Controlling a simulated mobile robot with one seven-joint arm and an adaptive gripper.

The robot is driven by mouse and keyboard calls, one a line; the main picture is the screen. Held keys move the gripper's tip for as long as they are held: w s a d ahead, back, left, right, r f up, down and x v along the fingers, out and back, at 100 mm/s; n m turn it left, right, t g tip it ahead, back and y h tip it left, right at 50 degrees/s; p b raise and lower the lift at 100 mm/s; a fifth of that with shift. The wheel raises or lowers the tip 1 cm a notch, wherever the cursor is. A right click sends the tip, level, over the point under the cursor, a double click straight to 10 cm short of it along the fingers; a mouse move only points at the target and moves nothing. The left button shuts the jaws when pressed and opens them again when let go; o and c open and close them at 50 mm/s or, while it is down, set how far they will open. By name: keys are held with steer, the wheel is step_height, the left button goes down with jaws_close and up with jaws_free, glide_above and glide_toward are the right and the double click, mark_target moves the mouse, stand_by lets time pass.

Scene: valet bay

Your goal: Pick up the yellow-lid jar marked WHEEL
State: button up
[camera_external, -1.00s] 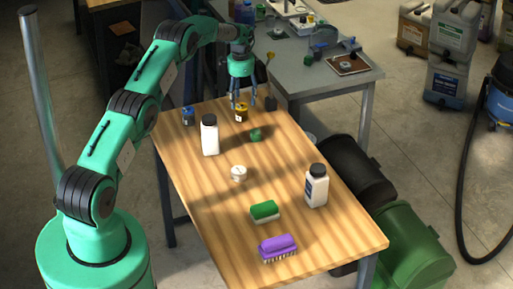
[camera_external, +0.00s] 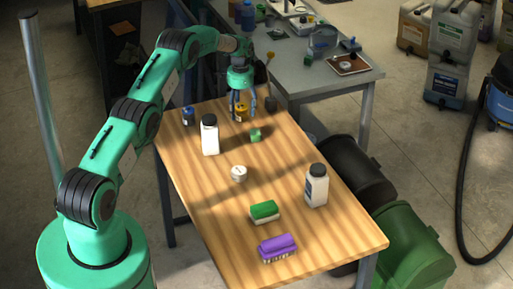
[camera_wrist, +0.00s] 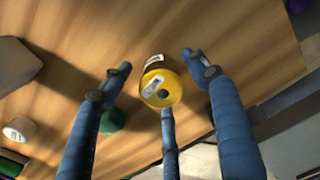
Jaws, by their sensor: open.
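The yellow-lid jar (camera_external: 241,113) stands near the far end of the wooden table. In the wrist view the jar (camera_wrist: 161,87) shows its yellow lid, a dark spot on the lid and a pale label; the label's writing is too small to read. My gripper (camera_external: 243,110) is open above and around the jar. In the wrist view its blue fingers (camera_wrist: 158,85) stand to the left, right and below the jar, with gaps visible at the left and right.
A green object (camera_external: 255,135) sits close by, and a blue jar (camera_external: 188,116) stands to the left. A white bottle (camera_external: 210,135), a white pot (camera_external: 239,173), a second bottle (camera_external: 316,186), a green brush (camera_external: 264,211) and a purple brush (camera_external: 277,247) occupy the nearer table (camera_external: 200,205).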

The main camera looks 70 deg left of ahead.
mark_target(241, 105)
steer(key=c, duration=1.1)
steer(key=shift+c, duration=0.2)
steer(key=shift+r, duration=0.1)
step_height(241, 105, up, 10)
steer(key=shift+f+p, duration=0.1)
steer(key=shift+p, duration=0.55)
